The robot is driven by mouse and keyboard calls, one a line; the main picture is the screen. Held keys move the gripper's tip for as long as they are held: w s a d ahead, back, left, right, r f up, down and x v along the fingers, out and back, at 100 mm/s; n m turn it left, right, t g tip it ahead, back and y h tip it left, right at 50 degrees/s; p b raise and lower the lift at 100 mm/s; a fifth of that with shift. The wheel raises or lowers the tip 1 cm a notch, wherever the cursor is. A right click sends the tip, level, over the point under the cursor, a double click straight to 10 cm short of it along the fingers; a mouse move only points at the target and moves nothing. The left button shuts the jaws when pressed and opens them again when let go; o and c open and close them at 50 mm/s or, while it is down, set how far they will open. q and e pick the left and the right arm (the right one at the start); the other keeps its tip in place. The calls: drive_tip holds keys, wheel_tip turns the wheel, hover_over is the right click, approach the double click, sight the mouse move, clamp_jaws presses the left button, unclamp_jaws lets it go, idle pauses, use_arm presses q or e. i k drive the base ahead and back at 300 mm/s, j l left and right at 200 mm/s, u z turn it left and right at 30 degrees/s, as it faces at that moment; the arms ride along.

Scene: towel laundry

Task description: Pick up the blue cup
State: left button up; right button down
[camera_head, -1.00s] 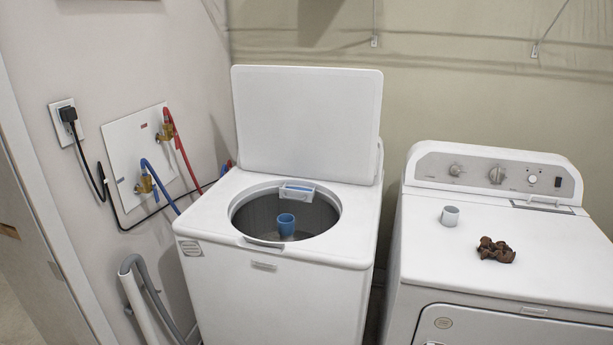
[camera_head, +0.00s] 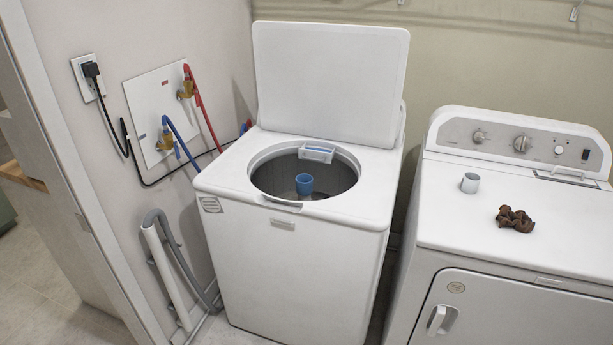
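A blue cup (camera_head: 304,184) shows inside the open drum of the top-loading washer (camera_head: 300,255), near the middle of the opening. It looks upright, and its open top faces up. I cannot tell exactly what its base rests on. The washer's lid (camera_head: 330,85) stands raised at the back. Neither of my grippers shows in the head view.
Hoses and a power cord run along the left wall. A grey drain hose (camera_head: 185,265) hangs left of the washer. Floor shows at lower left.

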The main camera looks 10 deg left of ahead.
sight(304, 185)
drive_tip(key=j+z, duration=0.4)
drive_tip(key=j, duration=0.3)
drive_tip(key=j+z, duration=0.4)
drive_tip(key=j, duration=0.25)
drive_tip(key=k, duration=0.05)
